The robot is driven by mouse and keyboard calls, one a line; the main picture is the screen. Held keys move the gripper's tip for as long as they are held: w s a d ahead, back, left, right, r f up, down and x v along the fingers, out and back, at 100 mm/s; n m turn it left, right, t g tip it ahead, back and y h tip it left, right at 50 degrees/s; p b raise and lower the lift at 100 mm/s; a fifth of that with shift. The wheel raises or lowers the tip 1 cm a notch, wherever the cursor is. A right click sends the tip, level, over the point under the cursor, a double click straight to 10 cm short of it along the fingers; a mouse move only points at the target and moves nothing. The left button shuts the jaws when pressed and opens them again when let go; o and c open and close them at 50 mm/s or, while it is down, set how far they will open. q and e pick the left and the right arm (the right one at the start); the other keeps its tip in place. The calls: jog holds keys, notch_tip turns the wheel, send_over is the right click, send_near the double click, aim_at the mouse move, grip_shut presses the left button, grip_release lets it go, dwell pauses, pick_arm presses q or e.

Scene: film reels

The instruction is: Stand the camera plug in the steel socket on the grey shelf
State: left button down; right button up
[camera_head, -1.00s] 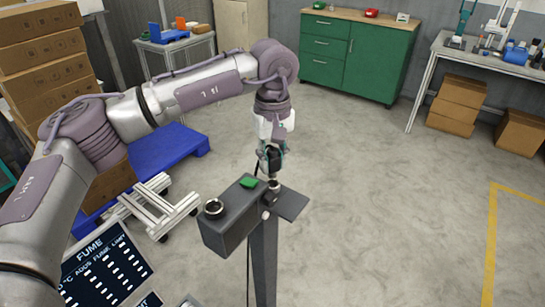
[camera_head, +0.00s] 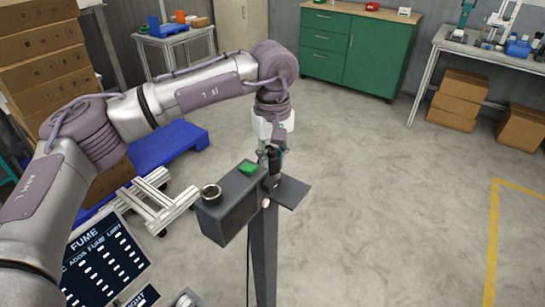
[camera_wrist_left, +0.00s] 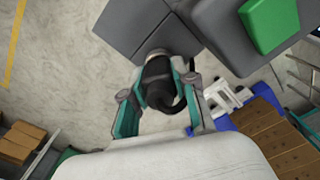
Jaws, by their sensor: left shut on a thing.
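My left gripper (camera_head: 271,150) is shut on the black camera plug (camera_head: 274,160), which it holds roughly upright over the grey shelf (camera_head: 293,191). In the left wrist view the plug (camera_wrist_left: 158,78) sits between the two teal-edged fingers (camera_wrist_left: 158,105), with its black cable curving to one side. The plug's lower end meets the steel socket (camera_wrist_left: 158,53), of which only a part of the rim shows. In the head view the plug and fingers mostly cover this socket. I cannot tell how deep the plug sits. My right gripper is not in view.
A dark grey box (camera_head: 228,212) with a green block (camera_head: 249,168) and another steel ring (camera_head: 211,193) on top stands left of the shelf. A grey post (camera_head: 264,255) carries them. A blue pallet (camera_head: 170,147) lies behind on the left. The floor to the right is clear.

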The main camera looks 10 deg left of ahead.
pick_arm(q)
jog(key=shift+s+f, duration=0.1)
jog(key=shift+f, duration=0.1)
jog(key=c, duration=0.8)
grip_release()
notch_tip(320, 180, up, 12)
